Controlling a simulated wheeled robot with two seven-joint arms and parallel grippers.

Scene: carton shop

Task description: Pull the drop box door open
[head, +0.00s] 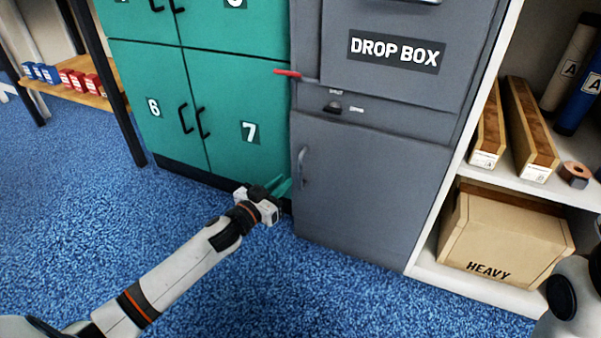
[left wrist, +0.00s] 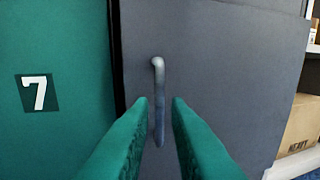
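The grey drop box (head: 385,130) stands in the middle of the head view, with a "DROP BOX" label on its upper part. Its lower door (head: 365,195) looks closed and has a vertical grey handle (head: 302,168) near its left edge. My left gripper (head: 281,187) is in front of the door's lower left side, below and left of the handle in the head view. In the left wrist view, its green fingers (left wrist: 160,115) are apart, with the handle (left wrist: 159,100) showing between and beyond them. Contact with the handle cannot be told. My right gripper is not in view.
Green numbered lockers (head: 205,110) adjoin the drop box on the left. Shelves on the right hold long cartons and a box marked "HEAVY" (head: 505,238). Blue carpet (head: 150,215) in front is clear.

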